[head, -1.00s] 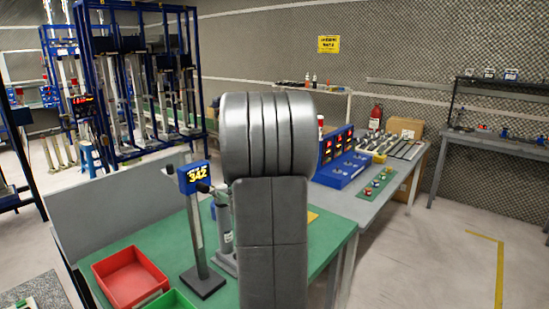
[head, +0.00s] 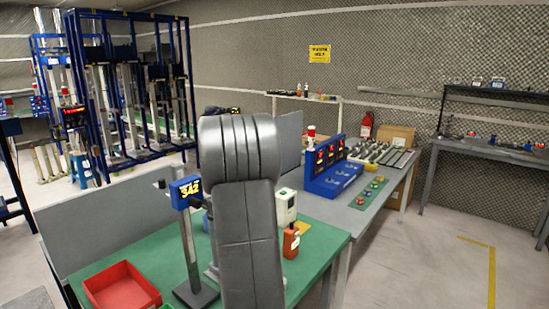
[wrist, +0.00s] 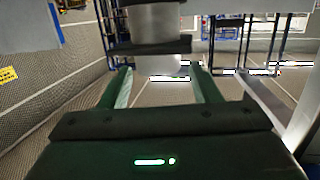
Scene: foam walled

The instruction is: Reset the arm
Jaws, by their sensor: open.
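My gripper (wrist: 162,85) shows in the wrist view with its two green fingers spread apart. It is open, and nothing is between the fingers. In the head view my grey arm stands upright in front of the green-topped bench and hides part of it. The gripper itself cannot be made out in the head view.
On the green bench (head: 318,262) are a red bin (head: 122,287), a stand with a blue display (head: 186,192), a white box (head: 286,207) and an orange device (head: 291,242). A blue panel (head: 325,170) stands on the grey table behind. Floor at right is clear.

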